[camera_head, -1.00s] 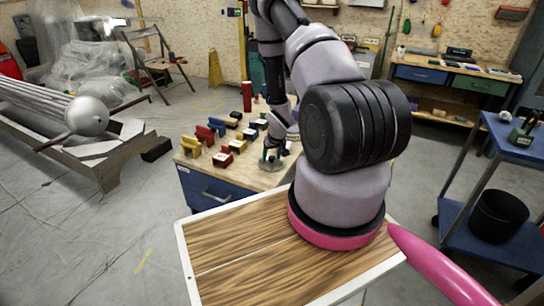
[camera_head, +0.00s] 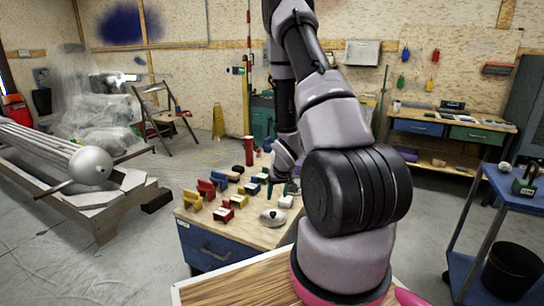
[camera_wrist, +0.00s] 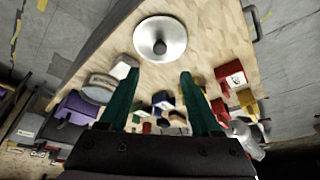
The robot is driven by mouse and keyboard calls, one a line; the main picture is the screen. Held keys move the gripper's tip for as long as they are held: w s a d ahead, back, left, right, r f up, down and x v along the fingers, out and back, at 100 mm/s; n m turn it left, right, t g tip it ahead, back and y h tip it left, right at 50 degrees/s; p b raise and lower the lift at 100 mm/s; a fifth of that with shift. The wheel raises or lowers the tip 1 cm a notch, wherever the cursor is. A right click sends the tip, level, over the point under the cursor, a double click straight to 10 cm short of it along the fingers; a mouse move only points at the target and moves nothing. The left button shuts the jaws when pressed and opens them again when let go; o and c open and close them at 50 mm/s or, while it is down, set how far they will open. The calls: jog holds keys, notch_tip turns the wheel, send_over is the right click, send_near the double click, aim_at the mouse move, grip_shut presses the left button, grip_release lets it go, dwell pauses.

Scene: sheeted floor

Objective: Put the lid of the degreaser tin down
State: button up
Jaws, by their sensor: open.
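The lid (camera_head: 272,217), a round silver-grey disc with a dark knob, lies flat on the wooden top of the blue workbench (camera_head: 240,234), near its front edge. In the wrist view the lid (camera_wrist: 172,27) lies knob up on the wood, beyond the fingertips and clear of them. My gripper (camera_head: 279,187) is above and behind the lid, partly hidden by the arm. In the wrist view my gripper (camera_wrist: 160,74) has its two green fingers spread with nothing between them. I cannot tell which item is the degreaser tin.
Several red, yellow and blue blocks (camera_head: 220,181) stand on the bench left of and behind the lid. A white item (camera_head: 285,202) is close to its right. A red cylinder (camera_head: 250,150) stands at the back. A blue shelf cart (camera_head: 515,190) is at right.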

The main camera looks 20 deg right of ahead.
jog(key=s+a+r+m+t, duration=0.1)
jog(key=a+r, duration=0.1)
jog(key=r, duration=1.1)
jog(key=s+a+r+m, duration=0.1)
jog(key=a+r, duration=0.1)
jog(key=r, duration=1.1)
jog(key=s+a+r+y, duration=0.1)
jog(key=s+a+r, duration=0.2)
jog(key=s+r, duration=0.3)
jog(key=s+a+r+t+y, duration=0.1)
jog(key=s+a+r, duration=0.3)
jog(key=s+r, duration=0.2)
jog(key=s+a+r, duration=0.4)
jog(key=s+r, duration=0.2)
jog(key=s, duration=0.2)
jog(key=shift+r+m+y, duration=0.35)
jog(key=shift+m+y, duration=0.05)
